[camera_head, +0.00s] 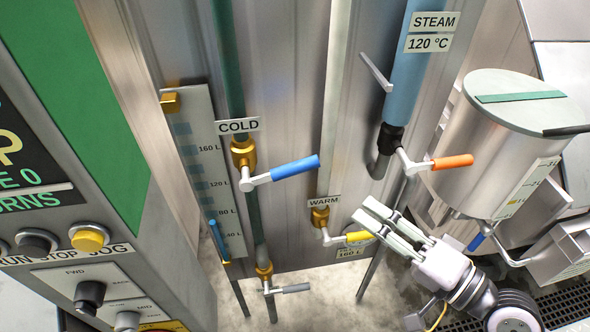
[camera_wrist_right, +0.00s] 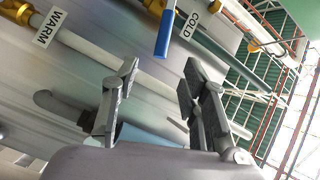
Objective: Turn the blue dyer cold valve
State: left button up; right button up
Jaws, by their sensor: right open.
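The cold valve has a brass body (camera_head: 243,153) under a COLD label (camera_head: 238,126), on a green pipe. Its blue lever handle (camera_head: 296,167) points right and slightly up, roughly across the pipe. The blue handle also shows at the top of the right wrist view (camera_wrist_right: 165,33), beyond the fingers, near the COLD label (camera_wrist_right: 190,25). My right gripper (camera_head: 363,210) is open and empty, below and right of the blue handle and apart from it. Its spread fingers show in the right wrist view (camera_wrist_right: 158,78). My left gripper is not in view.
The yellow-handled warm valve (camera_head: 358,237) is close to my right fingertips. An orange-handled steam valve (camera_head: 452,162) is above right, beside a steel tank (camera_head: 490,150). A grey-handled valve (camera_head: 295,288) is lower down. A control panel (camera_head: 100,230) stands at left.

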aim_at(301, 172)
jog(key=x, duration=0.5)
jog(key=p+x, duration=0.1)
jog(key=x, duration=0.4)
jog(key=r+x, duration=0.1)
jog(key=x, duration=0.5)
jog(key=shift+s+a, duration=0.2)
jog(key=shift+a, duration=0.05)
jog(key=shift+w+a+f+p, duration=0.15)
jog(key=shift+w+a+p, duration=0.15)
jog(key=shift+w+a, duration=0.15)
jog(key=shift+c, duration=0.2)
grip_shut()
jog(key=shift+f, duration=0.1)
